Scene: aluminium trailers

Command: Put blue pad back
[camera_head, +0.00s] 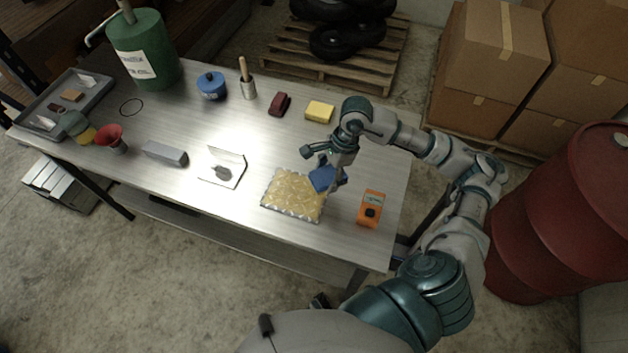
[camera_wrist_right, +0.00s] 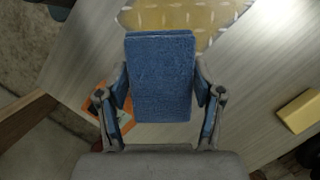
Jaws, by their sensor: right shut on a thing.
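The blue pad (camera_head: 322,178) is a small block held in my right gripper (camera_head: 326,172) over the right edge of the yellow diamond-patterned plate (camera_head: 294,196). In the right wrist view the blue pad (camera_wrist_right: 160,78) is upright between the two fingers of my right gripper (camera_wrist_right: 160,105), which are shut on its sides. The plate (camera_wrist_right: 190,14) shows beyond the pad at the top. From these views I cannot tell whether the pad touches the plate. My left gripper is not in view.
An orange device (camera_head: 370,208) lies right of the plate. A yellow block (camera_head: 320,111) and a dark red block (camera_head: 280,104) lie behind it. A bent metal piece (camera_head: 222,168) and a grey bar (camera_head: 165,153) lie left. A grey tray (camera_head: 64,104) stands far left.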

